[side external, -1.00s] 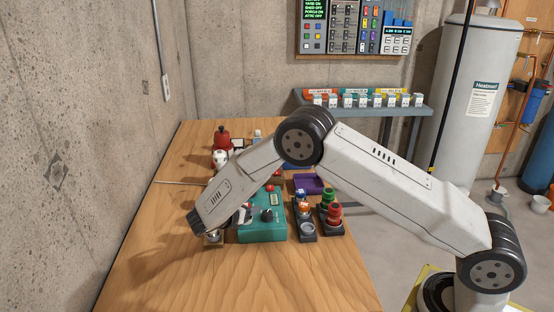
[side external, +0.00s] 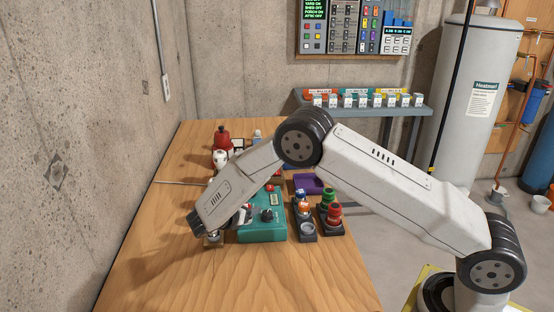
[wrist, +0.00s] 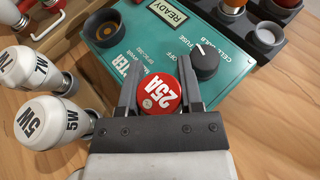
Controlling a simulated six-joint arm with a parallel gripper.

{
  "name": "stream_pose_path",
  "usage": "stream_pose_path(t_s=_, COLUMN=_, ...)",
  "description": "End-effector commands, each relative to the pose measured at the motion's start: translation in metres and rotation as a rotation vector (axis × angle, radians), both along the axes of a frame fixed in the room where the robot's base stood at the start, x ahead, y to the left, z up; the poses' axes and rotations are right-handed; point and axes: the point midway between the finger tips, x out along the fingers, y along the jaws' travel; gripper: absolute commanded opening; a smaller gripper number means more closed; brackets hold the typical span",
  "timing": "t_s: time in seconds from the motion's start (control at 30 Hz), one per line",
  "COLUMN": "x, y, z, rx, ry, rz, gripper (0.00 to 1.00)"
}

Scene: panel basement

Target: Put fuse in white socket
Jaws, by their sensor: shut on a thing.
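My gripper (wrist: 157,68) is shut on a round red fuse marked 25A (wrist: 158,94). The wrist view shows the fuse's red cap between the two dark fingers, over the near edge of a teal tester box (wrist: 228,78). In the side view my arm mostly hides the gripper, at the left of the tester (side external: 263,232). A pale, round, empty-looking socket (wrist: 265,37) sits in a dark rack at the upper right of the wrist view. It shows in the side view (side external: 307,229) too, right of the tester. I cannot tell whether it is the white socket.
The tester has a black knob (wrist: 205,62) and a dark round socket (wrist: 104,30). A second rack holds red (side external: 334,211) and green fuses. The front of the wooden table (side external: 240,285) is clear.

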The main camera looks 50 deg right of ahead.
Motion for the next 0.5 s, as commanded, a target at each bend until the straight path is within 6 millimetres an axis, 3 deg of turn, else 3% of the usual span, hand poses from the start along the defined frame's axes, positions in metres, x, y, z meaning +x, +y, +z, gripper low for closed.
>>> stream_pose_path(t_s=0.5, x=-0.0002, y=-0.0001, z=0.0111, rx=0.000, ry=0.000, rz=-0.001, gripper=0.00)
